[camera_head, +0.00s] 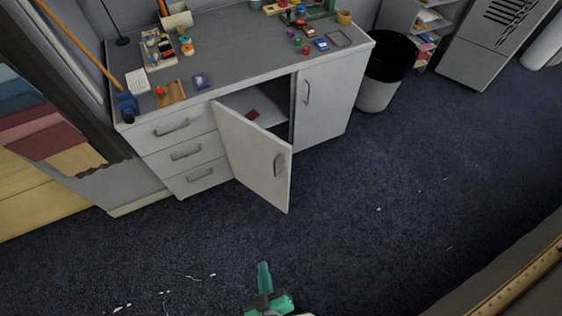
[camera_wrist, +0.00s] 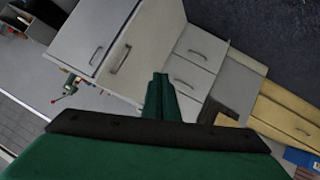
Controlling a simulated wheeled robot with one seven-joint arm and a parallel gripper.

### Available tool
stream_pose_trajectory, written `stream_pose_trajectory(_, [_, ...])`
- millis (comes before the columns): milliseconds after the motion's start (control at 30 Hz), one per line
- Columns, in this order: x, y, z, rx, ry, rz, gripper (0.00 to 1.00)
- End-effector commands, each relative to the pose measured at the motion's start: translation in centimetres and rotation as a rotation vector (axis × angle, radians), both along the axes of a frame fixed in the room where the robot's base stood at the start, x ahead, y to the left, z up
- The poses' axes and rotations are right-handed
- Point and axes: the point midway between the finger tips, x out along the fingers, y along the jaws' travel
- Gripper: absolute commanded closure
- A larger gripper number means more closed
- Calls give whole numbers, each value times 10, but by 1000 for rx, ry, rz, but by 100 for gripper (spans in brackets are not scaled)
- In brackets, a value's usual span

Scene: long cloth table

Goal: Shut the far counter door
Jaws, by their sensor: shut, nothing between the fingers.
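The grey counter (camera_head: 225,50) stands across the upper middle of the head view, with two doors right of its drawers. Its left door (camera_head: 250,160) is swung open toward me, with the handle (camera_head: 278,164) on its free edge. A small red item (camera_head: 252,114) shows inside behind it. The right door (camera_head: 325,100) looks shut. My green gripper (camera_head: 264,268) is shut and empty over the carpet, apart from the open door and on the near side of it. In the wrist view, my fingers (camera_wrist: 160,88) point toward the open door (camera_wrist: 143,48) and the drawers.
Three drawers (camera_head: 185,152), all shut, are left of the open door. Small objects and tools cover the counter top. A black and white bin (camera_head: 380,85) stands right of the counter. A wooden-edged surface (camera_head: 520,280) is at lower right.

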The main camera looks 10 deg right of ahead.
Motion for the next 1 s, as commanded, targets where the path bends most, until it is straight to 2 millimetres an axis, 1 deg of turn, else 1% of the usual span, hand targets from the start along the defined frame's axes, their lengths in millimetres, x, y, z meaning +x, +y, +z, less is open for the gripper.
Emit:
stream_pose_trajectory(33, [13, 0, -18, -58, 25, 14, 100])
stream_pose_trajectory(100, [28, -3, -41, -148, 63, 23, 100])
stream_pose_trajectory(200, [51, -9, -68, -279, 110, 28, 100])
stream_pose_trajectory(267, [66, -14, -80, -359, 131, 23, 100])
stream_pose_trajectory(300, [77, -18, -85, -415, 143, 18, 100])
stream_pose_trajectory(433, [115, -28, -94, -592, 164, -17, 100])
stream_pose_trajectory(567, [156, -37, -86, -769, 163, -79, 100])
stream_pose_trajectory(600, [169, -38, -80, -821, 157, -101, 100])
stream_pose_trajectory(667, [188, -40, -69, -900, 145, -142, 100])
stream_pose_trajectory(700, [200, -41, -60, -950, 134, -172, 100])
stream_pose_trajectory(800, [227, -38, -33, -1060, 99, -250, 100])
stream_pose_trajectory(900, [246, -34, -8, -1143, 62, -321, 100])
stream_pose_trajectory(1000, [257, -30, 11, -1196, 34, -375, 100])
